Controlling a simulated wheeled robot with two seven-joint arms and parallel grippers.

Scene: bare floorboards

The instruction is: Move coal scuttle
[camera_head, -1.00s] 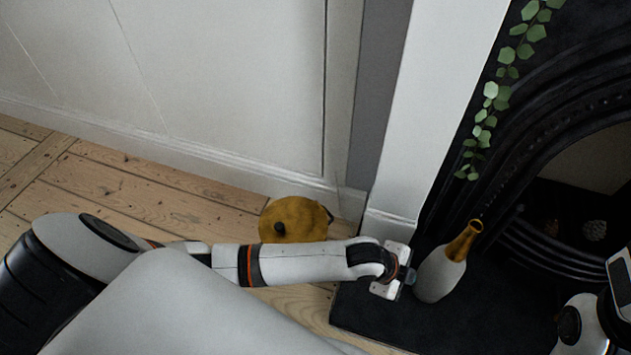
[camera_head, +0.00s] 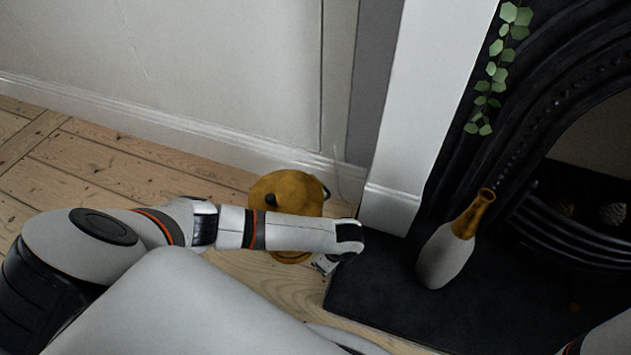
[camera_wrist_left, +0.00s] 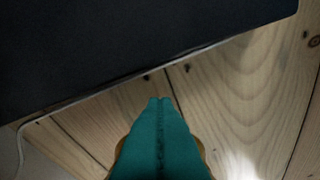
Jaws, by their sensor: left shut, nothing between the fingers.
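The coal scuttle appears to be the round, gold-coloured metal vessel (camera_head: 284,186) with dark knobs, on the floorboards by the skirting board. My left forearm crosses in front of its lower part in the head view. My left gripper (camera_head: 322,266) is mostly hidden under the wrist, low beside the scuttle and near the hearth's left edge. In the left wrist view its green fingers (camera_wrist_left: 160,101) are pressed together and empty, above the floorboards just off the hearth edge. My right gripper is out of view; only a bit of that arm shows at bottom right.
The dark hearth slab (camera_head: 385,297) lies right of the gripper. A white bottle vase with a gold neck (camera_head: 447,254) stands on it. A black fireplace (camera_head: 545,120) with a leafy garland (camera_head: 496,75) rises behind. Clear floorboards (camera_head: 100,165) lie to the left.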

